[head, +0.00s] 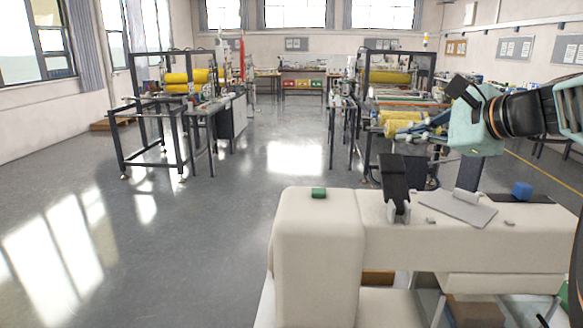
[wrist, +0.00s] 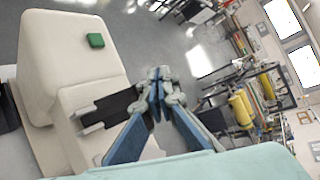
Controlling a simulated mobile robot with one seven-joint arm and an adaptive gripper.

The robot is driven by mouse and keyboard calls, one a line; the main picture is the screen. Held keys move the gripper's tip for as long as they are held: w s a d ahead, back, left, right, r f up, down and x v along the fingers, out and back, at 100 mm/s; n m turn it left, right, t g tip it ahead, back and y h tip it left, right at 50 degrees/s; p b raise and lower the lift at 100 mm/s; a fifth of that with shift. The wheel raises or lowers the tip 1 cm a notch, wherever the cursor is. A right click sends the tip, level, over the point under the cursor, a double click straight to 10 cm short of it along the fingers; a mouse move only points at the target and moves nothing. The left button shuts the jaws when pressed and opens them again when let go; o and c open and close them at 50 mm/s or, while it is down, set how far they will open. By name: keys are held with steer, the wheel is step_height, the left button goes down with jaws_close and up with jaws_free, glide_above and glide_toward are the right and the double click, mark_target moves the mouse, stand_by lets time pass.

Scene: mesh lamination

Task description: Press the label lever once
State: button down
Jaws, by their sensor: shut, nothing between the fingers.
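A black lever (head: 394,178) stands raised in a small light grey bracket (head: 398,212) on top of the cream bench unit. I take it to be the label lever. In the wrist view the black lever (wrist: 117,107) lies left of my fingers, partly covered by one of them. My gripper (head: 400,133) has blue fingers and a pale teal body, and hovers above and behind the lever in the head view. In the wrist view my gripper's fingertips (wrist: 159,80) are together and empty. Contact with the lever is not visible.
A green block (head: 319,193) sits left of the lever on the cream bench unit (head: 315,240). A grey plate (head: 455,208) and a blue cube (head: 522,190) lie to its right. Machines with yellow rollers (head: 405,125) stand behind. Open floor (head: 225,220) lies left.

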mark_target(396, 177)
steer(key=w+f+b, duration=0.1)
steer(key=f, duration=0.1)
steer(key=w+f+b, duration=0.1)
steer(key=f+b, duration=0.1)
steer(key=f, duration=0.1)
steer(key=w+f+b, duration=0.1)
steer(key=f, duration=0.1)
steer(key=shift+w+d+f+b, duration=0.15)
steer(key=shift+w+d+b, duration=0.15)
steer(key=shift+d, duration=0.05)
steer(key=shift+f, duration=0.15)
stand_by(1.0)
steer(key=shift+w+f+b, duration=0.2)
steer(key=shift+f+b, duration=0.05)
steer(key=shift+b, duration=0.1)
